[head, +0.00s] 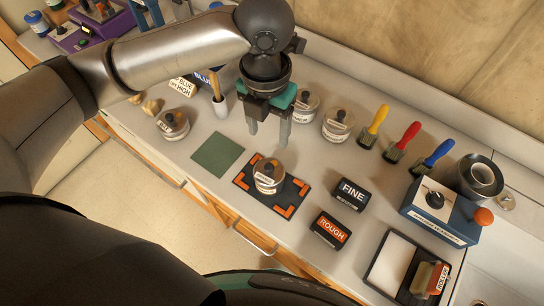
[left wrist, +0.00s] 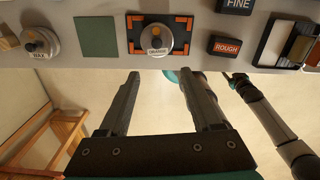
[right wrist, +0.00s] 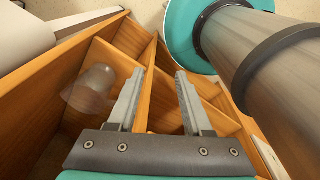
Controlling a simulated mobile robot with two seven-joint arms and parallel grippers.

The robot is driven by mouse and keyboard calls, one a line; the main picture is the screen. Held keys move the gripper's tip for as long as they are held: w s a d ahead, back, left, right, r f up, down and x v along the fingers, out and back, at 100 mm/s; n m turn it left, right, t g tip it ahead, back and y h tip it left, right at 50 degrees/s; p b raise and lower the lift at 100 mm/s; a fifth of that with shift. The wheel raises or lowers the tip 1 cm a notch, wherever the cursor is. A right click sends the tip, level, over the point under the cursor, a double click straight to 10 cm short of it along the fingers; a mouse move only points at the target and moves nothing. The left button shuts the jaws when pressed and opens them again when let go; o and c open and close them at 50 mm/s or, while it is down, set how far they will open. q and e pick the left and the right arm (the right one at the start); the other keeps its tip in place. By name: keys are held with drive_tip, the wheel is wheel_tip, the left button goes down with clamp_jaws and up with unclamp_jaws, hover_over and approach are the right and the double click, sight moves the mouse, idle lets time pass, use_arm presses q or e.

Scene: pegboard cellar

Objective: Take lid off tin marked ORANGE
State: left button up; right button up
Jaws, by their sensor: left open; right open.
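The tin marked ORANGE (head: 268,186) stands upright on a black mat with orange corners (head: 243,184). Its lid (head: 271,168) is on, with a dark knob and an orange spot on top. The left wrist view shows the tin (left wrist: 153,46) too, beyond my fingertips, its label facing me. My left gripper (head: 268,132) is open and empty, pointing down above and behind the tin in the head view, not touching it. It shows open in its wrist view (left wrist: 160,76). My right gripper (right wrist: 160,75) is open and empty, in front of wooden compartments below the counter.
Other lidded tins stand at the left (head: 172,125) and behind (head: 337,124). A green mat (head: 218,155) lies left of the black one. FINE (head: 351,194) and ROUGH (head: 330,230) blocks stand to its right. A cup with a brush (head: 220,106) stands near my left gripper.

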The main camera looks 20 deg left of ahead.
use_arm(q)
hover_over(269, 167)
drive_tip(key=f, duration=0.5)
drive_tip(key=s+f, duration=0.1)
drive_tip(key=f, duration=0.2)
drive_tip(key=shift+f, duration=0.25)
drive_tip(key=shift+w+f, duration=0.15)
drive_tip(key=shift+f, duration=0.95)
drive_tip(key=shift+w+f, duration=0.2)
drive_tip(key=shift+f, duration=0.85)
drive_tip(key=shift+w+f, duration=0.15)
drive_tip(key=shift+f, duration=0.95)
clamp_jaws()
